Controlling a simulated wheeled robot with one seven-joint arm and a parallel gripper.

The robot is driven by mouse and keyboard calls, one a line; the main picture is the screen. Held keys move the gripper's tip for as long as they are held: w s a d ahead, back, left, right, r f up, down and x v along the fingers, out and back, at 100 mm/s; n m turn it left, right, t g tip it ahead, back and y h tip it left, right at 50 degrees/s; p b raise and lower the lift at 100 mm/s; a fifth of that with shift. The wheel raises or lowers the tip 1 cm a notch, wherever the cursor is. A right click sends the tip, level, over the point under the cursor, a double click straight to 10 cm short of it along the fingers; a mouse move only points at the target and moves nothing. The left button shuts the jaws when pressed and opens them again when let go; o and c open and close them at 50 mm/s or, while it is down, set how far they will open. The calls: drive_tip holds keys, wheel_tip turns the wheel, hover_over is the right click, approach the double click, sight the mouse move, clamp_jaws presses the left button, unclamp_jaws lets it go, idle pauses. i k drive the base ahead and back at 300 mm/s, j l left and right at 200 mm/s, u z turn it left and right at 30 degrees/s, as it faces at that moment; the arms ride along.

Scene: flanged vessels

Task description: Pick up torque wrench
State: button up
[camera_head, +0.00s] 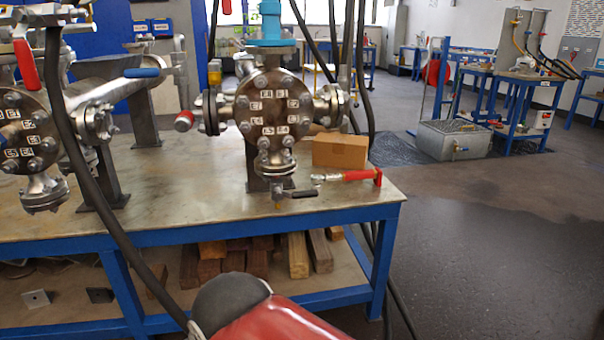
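A tool-like piece with a metal end and a red handle (358,176) lies near the right front corner of the metal-topped bench (225,215). It may be the torque wrench, but it is too small to tell for sure. A red and black part of my own arm shows at the bottom centre, below the bench top. My gripper is not in view.
A second flanged vessel (22,132) stands at the left of the bench. A black-handled valve (300,193) sticks out beside the red handle. Black hoses hang across the bench. Wooden blocks (298,255) lie on the lower shelf. The floor (480,240) to the right is clear.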

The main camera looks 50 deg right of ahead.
sight(316, 180)
drive_tip(key=l+z, duration=0.1)
drive_tip(key=z, duration=0.3)
drive_tip(key=l+z, duration=0.1)
drive_tip(key=z, duration=0.7)
drive_tip(key=i+l+z, duration=0.1)
drive_tip(key=z, duration=0.35)
